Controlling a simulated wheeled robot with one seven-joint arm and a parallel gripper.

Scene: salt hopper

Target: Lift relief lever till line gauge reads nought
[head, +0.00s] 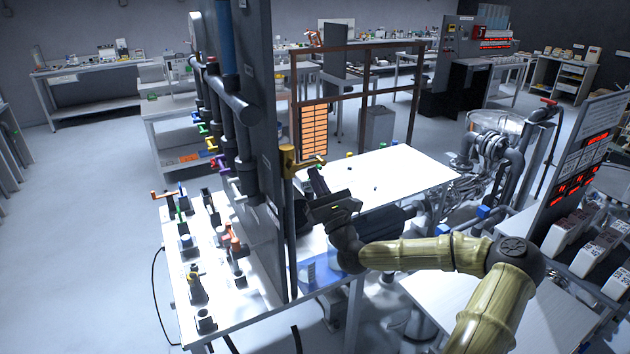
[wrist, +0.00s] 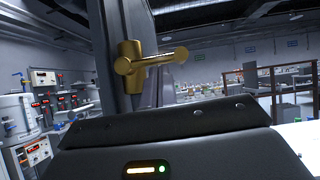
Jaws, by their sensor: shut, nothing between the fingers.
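A brass-yellow lever (head: 308,162) sits on top of a dark upright post beside the tall grey panel in the head view. Its handle sticks out to the right, close to level. It also shows in the wrist view as a gold lever (wrist: 150,62) on a gold hub, with its handle pointing right. My gripper (head: 317,177) is shut and empty, just below and right of the lever handle, seemingly apart from it. The fingertips are hard to make out. No gauge is clearly readable; I cannot tell which display is the line gauge.
The grey panel (head: 264,110) with pipes and coloured valves stands left of my gripper. A white table (head: 400,165) lies behind it. A board with red displays (head: 577,165) and pipework (head: 492,150) stand at right. Open floor lies at far left.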

